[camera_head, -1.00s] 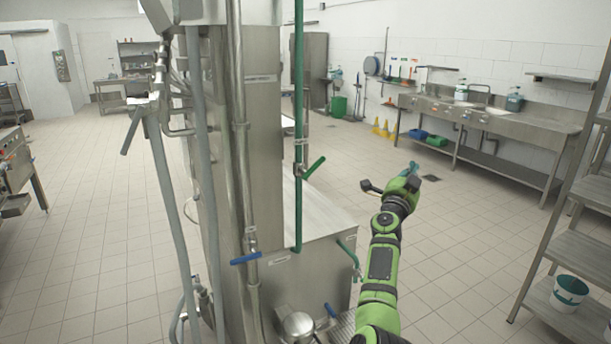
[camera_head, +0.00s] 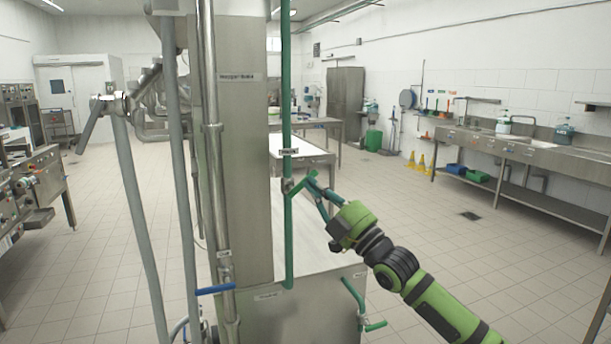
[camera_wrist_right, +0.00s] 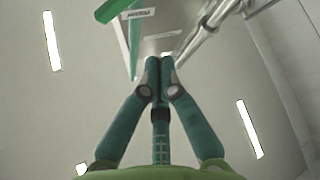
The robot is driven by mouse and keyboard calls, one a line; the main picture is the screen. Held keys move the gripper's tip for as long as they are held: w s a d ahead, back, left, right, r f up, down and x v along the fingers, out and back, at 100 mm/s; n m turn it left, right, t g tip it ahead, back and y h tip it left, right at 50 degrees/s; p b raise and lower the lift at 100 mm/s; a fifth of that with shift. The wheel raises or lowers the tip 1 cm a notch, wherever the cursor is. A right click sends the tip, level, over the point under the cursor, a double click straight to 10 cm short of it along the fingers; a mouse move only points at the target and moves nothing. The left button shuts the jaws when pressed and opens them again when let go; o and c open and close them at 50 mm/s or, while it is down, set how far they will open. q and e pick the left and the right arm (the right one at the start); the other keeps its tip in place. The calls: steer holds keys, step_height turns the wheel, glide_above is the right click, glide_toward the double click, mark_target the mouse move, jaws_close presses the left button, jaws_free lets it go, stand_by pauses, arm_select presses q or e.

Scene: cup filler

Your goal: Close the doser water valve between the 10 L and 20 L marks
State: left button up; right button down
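A green-handled valve (camera_head: 297,187) sits on a vertical green pipe (camera_head: 287,100) beside the steel column, its handle tilted up to the right. My right gripper (camera_head: 311,186) is at the handle's right side, very close to it; I cannot tell whether they touch. In the right wrist view its teal fingers (camera_wrist_right: 160,62) meet at the tips with nothing visible between them. The green handle (camera_wrist_right: 114,9) lies beyond and left of the tips there. The labels are too small to read, and no litre marks are legible. My left gripper is out of view.
A blue-handled valve (camera_head: 216,289) is on the steel pipe left of the green one. A lower green handle (camera_head: 374,326) juts from the steel box (camera_head: 300,312). A sink bench (camera_head: 520,150) stands along the right wall.

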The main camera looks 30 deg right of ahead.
mark_target(306, 177)
steer(key=w+p, duration=0.1)
steer(key=w+d+p, duration=0.1)
steer(key=w+p, duration=0.2)
steer(key=w, duration=0.1)
steer(key=shift+w+d+r, duration=0.2)
steer(key=shift+w+r, duration=0.05)
steer(key=shift+r, duration=0.05)
steer(key=shift+d+f, duration=0.1)
steer(key=shift+f, duration=0.2)
